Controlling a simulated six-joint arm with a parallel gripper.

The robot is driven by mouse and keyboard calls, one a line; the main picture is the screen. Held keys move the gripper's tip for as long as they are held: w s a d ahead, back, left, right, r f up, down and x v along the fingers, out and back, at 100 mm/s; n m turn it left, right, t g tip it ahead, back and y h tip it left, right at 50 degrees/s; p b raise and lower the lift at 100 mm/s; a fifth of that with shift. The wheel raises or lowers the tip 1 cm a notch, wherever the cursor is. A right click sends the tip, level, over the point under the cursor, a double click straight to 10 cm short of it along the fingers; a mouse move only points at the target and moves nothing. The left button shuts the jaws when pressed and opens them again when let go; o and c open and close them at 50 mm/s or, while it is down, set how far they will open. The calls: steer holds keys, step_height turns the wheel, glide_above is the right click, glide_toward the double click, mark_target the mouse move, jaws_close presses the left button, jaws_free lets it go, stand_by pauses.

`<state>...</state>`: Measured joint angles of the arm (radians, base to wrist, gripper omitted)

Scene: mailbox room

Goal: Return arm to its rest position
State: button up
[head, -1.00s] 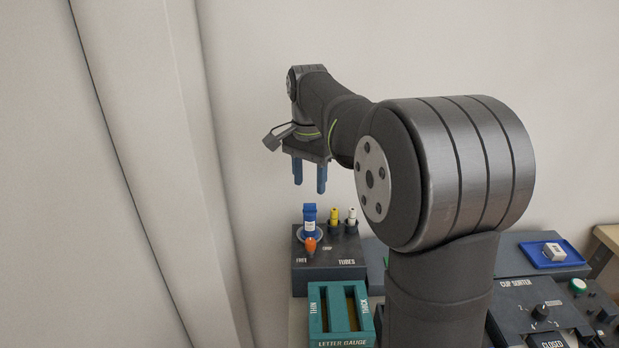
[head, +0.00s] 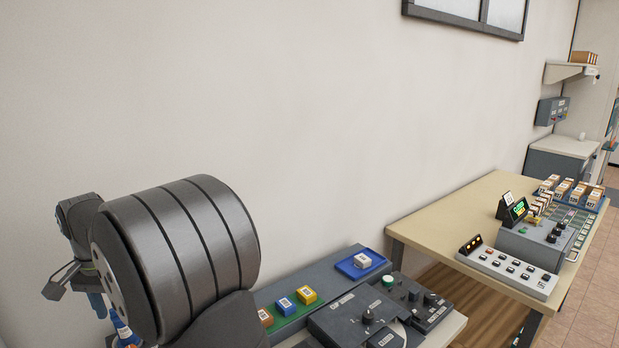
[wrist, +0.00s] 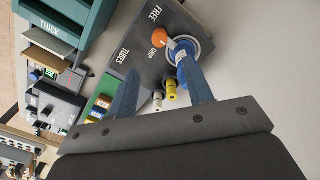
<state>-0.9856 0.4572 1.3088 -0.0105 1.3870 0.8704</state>
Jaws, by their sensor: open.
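My gripper (wrist: 160,66) is open, with two blue fingers apart and nothing visibly held between them. In the head view my gripper (head: 98,304) is at the lower left, partly hidden behind my own large arm joint. In the wrist view a blue item with an orange ball (wrist: 159,37) stands in a round holder on the dark tube block (wrist: 148,68). My right finger overlaps this blue item in the picture; whether they touch I cannot tell. A yellow tube (wrist: 171,91) and a white tube (wrist: 157,99) stand beside it.
A teal letter gauge (wrist: 85,20) is at the wrist view's upper left. The head view shows a cup sorter panel (head: 345,318), a blue tray (head: 352,270) with a white block, and a wooden table (head: 440,215) with a button console (head: 508,275).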

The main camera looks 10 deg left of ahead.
step_height(320, 180, down, 11)
steer(key=shift+d+r, duration=0.1)
steer(key=shift+r, duration=0.05)
stand_by(0.4)
step_height(320, 180, up, 18)
step_height(320, 180, down, 18)
steer(key=shift+f, duration=0.1)
steer(key=n, duration=1.2)
steer(key=shift+n, duration=2)
